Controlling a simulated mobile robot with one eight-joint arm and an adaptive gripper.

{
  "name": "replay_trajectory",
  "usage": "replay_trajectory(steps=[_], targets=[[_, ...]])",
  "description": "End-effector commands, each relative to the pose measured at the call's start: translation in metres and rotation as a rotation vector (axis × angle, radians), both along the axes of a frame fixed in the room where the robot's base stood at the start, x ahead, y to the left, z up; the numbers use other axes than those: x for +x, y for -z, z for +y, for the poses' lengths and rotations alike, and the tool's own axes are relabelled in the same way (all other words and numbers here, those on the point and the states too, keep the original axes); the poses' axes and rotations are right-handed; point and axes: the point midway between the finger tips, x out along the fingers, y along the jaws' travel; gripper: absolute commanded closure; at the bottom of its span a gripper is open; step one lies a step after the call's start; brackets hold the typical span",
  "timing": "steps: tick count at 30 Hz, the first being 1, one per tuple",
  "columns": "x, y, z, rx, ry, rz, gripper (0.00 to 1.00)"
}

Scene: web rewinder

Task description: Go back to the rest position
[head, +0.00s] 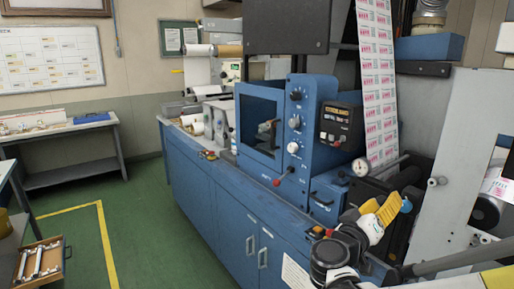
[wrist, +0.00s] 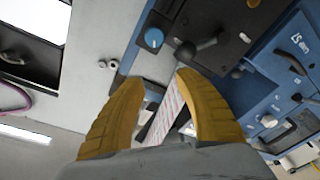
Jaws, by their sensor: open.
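My gripper (head: 384,205) is at the lower right in the head view, in front of the blue rewinder machine (head: 215,190). It has yellow fingers on a white and black wrist. In the wrist view my gripper (wrist: 160,80) shows both ribbed yellow fingers spread apart, with nothing between them. Behind the gap are the machine's blue and grey panels and part of a printed web (wrist: 163,120). A blue knob (wrist: 153,38) and a black lever (wrist: 195,50) show beyond the fingertips. Contact with the machine cannot be told.
The printed label web (head: 377,80) runs down near my arm. A grey side plate (head: 460,150) stands at the right.

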Motion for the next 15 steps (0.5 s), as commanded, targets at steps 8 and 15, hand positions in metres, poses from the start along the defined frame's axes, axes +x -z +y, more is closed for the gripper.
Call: replay_trajectory(steps=[8,15], targets=[[-0.098,0.073,-0.002,0.48,-0.036,0.386,0.6],[-0.179,0.116,0.073,0.847,-0.246,0.587,0.6]])
